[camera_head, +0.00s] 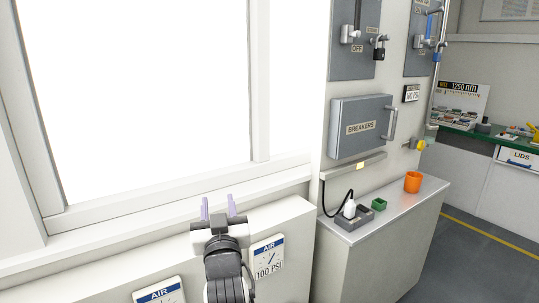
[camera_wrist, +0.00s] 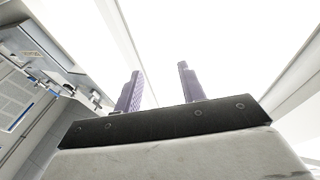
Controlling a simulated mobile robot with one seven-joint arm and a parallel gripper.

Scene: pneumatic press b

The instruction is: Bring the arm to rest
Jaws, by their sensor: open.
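My gripper (camera_head: 218,208) is in the lower middle of the head view, in front of the large bright window. Its two purple fingers point up and stand apart with nothing between them. The fingers also show in the wrist view (camera_wrist: 158,92), open against the bright window. The gripper touches nothing that I can see.
To the right is a cabinet (camera_head: 385,225) with an orange cup (camera_head: 413,182), a green box (camera_head: 379,204) and a grey holder (camera_head: 354,218). A breakers box (camera_head: 361,127) hangs above. Grey floor (camera_head: 470,262) is clear at right.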

